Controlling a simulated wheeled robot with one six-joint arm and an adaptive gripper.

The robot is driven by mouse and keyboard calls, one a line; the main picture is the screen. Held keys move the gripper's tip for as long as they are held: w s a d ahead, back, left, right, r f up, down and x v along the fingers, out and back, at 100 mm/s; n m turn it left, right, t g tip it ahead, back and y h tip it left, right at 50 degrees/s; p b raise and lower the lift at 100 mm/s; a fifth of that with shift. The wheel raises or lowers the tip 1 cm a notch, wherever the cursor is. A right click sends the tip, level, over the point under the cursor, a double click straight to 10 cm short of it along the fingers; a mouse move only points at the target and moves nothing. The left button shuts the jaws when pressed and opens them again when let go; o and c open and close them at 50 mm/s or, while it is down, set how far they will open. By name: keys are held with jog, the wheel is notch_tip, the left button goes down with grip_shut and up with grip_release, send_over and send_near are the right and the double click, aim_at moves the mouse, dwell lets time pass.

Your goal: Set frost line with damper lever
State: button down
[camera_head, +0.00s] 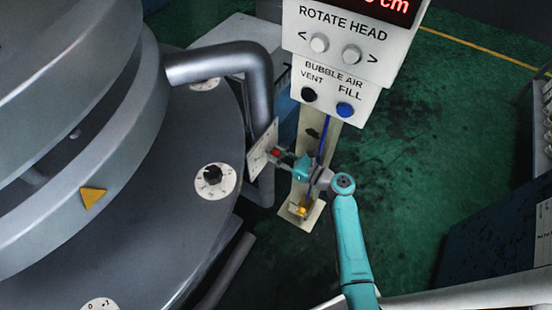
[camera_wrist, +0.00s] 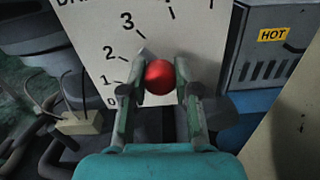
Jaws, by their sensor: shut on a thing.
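The damper lever has a red ball knob (camera_wrist: 160,77), which sits between my fingertips in the wrist view. My gripper (camera_wrist: 162,84) is shut on this knob, with one finger on each side. Behind it is a white scale plate (camera_wrist: 105,35) with the marks 0, 1, 2 and 3. A grey pointer tip shows just left of the knob, between the 2 and the 3. In the head view, my gripper (camera_head: 284,157) is at the plate (camera_head: 262,146) beside the grey pipe, and the red knob (camera_head: 276,153) shows small there. The lever's shaft is mostly hidden.
A white control panel (camera_head: 338,60) with ROTATE HEAD and BUBBLE AIR buttons stands above my arm. A bent grey pipe (camera_head: 225,62) and the large round machine are on the left. A grey box marked HOT (camera_wrist: 272,35) is right of the plate.

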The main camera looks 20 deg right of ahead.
jog(key=shift+w+d+r+m, duration=0.15)
jog(key=shift+r+m, duration=0.1)
jog(key=shift+m, duration=0.25)
jog(key=c, duration=0.9)
grip_release()
jog(key=shift+o, duration=0.2)
jog(key=v, duration=1.2)
